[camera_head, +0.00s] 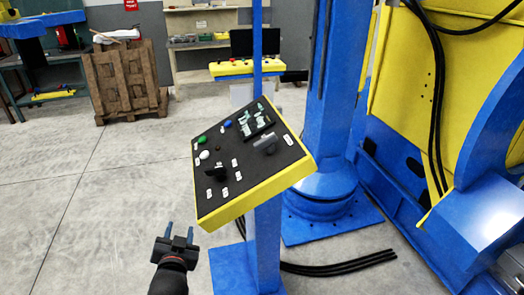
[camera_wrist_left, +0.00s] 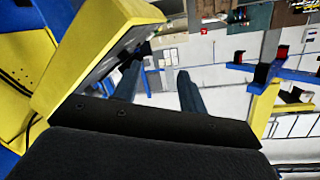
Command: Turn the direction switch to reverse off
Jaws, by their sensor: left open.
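The control panel (camera_head: 240,187) is a tilted box with a black face and yellow sides on a blue post. A black switch knob (camera_head: 215,171) sits on its lower left and a grey handle (camera_head: 265,142) on its right. The labels are too small to read, so I cannot tell which is the direction switch. My left gripper (camera_head: 180,231) is open and empty, below and left of the panel and apart from it. In the left wrist view the open fingers (camera_wrist_left: 160,84) show beside the panel's yellow side (camera_wrist_left: 82,52). My right gripper is not in view.
The face also carries a blue button (camera_head: 228,124), a white button (camera_head: 204,154) and a green-white cluster (camera_head: 252,118). A blue column (camera_head: 335,100) and large yellow-blue machine (camera_head: 450,80) stand right. Black cables (camera_head: 340,265) lie on the floor. Floor left of the panel is clear.

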